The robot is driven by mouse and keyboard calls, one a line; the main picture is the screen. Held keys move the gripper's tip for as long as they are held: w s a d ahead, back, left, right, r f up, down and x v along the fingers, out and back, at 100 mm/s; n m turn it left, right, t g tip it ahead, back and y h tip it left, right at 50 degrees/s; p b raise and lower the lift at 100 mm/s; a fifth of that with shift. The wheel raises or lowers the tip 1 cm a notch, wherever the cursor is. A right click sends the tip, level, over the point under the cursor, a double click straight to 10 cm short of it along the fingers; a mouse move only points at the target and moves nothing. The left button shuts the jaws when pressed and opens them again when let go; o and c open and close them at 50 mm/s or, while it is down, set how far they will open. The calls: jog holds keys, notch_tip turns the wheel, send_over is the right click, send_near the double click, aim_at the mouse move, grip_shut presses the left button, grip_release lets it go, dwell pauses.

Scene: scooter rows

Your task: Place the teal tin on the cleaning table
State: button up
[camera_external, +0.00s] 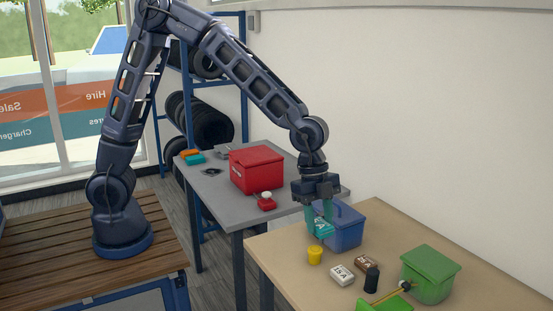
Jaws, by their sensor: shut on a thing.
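The teal tin (321,230) has pale markings and is between the fingers of my gripper (319,218). My gripper points down and is shut on the tin, in front of the blue box at the back left of the beige table (489,286). I cannot tell whether the tin touches the tabletop. A grey table (215,184) stands behind and to the left. No label shows which one is the cleaning table.
On the beige table are a blue box (347,229), a yellow pot (315,255), white (342,275) and brown (366,262) blocks, a black cylinder (371,280) and a green box (431,274). The grey table holds a red box (257,170), with clear surface at its front left.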

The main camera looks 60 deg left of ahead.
jog(key=shift+r, duration=0.4)
jog(key=shift+w, duration=0.1)
jog(key=w+a+f+n+t, duration=0.1)
jog(key=w+a+n, duration=0.2)
jog(key=w+a, duration=0.95)
jog(key=w+a+n+t, duration=0.1)
jog(key=w+a+n, duration=0.3)
jog(key=w+a, duration=0.85)
jog(key=w+a+f+n+y, duration=0.15)
jog(key=w+a, duration=0.35)
jog(key=a, duration=0.7)
jog(key=w+a+f+n+t, duration=0.1)
jog(key=w+a+n, duration=0.3)
jog(key=a, duration=0.8)
jog(key=w+a+f+n+y, duration=0.1)
jog(key=w+a, duration=0.5)
jog(key=a, duration=0.5)
jog(key=shift+h, duration=0.25)
jog(key=f, duration=1.9)
jog(key=shift+w+a+f, duration=0.15)
jog(key=shift+w, duration=0.05)
jog(key=shift+f, duration=0.1)
